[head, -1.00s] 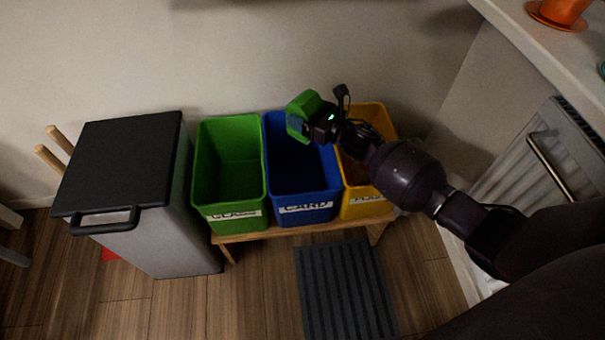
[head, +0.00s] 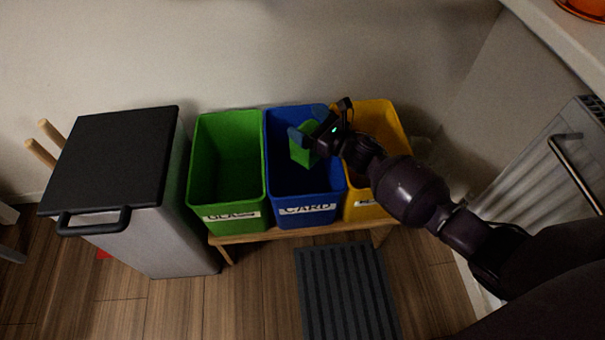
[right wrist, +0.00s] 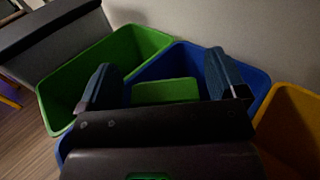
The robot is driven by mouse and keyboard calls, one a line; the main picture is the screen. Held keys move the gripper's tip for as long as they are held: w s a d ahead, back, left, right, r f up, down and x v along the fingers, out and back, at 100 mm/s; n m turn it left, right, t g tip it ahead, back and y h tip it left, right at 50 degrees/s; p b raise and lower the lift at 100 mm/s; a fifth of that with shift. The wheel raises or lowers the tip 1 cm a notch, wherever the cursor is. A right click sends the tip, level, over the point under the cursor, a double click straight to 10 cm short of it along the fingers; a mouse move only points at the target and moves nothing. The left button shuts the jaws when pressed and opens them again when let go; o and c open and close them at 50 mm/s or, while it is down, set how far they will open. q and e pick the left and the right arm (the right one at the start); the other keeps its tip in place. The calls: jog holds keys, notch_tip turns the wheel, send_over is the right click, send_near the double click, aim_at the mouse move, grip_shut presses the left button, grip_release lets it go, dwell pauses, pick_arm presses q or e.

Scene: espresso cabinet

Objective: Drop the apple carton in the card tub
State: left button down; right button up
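The green apple carton (head: 303,154) is inside the opening of the blue card tub (head: 304,208), below my right gripper (head: 309,122). In the right wrist view the carton (right wrist: 166,91) shows beyond and between the two blue fingertips, with a gap on each side. My right gripper (right wrist: 163,75) is open above the blue tub (right wrist: 188,60). I cannot tell whether the carton touches the tub's floor. My left gripper is not in view.
The green glass tub (head: 228,210) stands left of the card tub and a yellow tub (head: 362,208) right of it, all on a low wooden bench (head: 290,233). A grey bin with a black lid (head: 115,150) stands further left. A radiator (head: 540,185) is at the right.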

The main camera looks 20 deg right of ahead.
jog(key=shift+o, duration=0.6)
jog(key=shift+s+d, duration=0.25)
jog(key=shift+s, duration=0.1)
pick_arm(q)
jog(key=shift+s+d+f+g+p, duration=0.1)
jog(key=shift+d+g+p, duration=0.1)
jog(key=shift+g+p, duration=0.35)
pick_arm(e)
jog(key=v, duration=0.6)
jog(key=shift+s, duration=0.35)
jog(key=shift+d, duration=0.1)
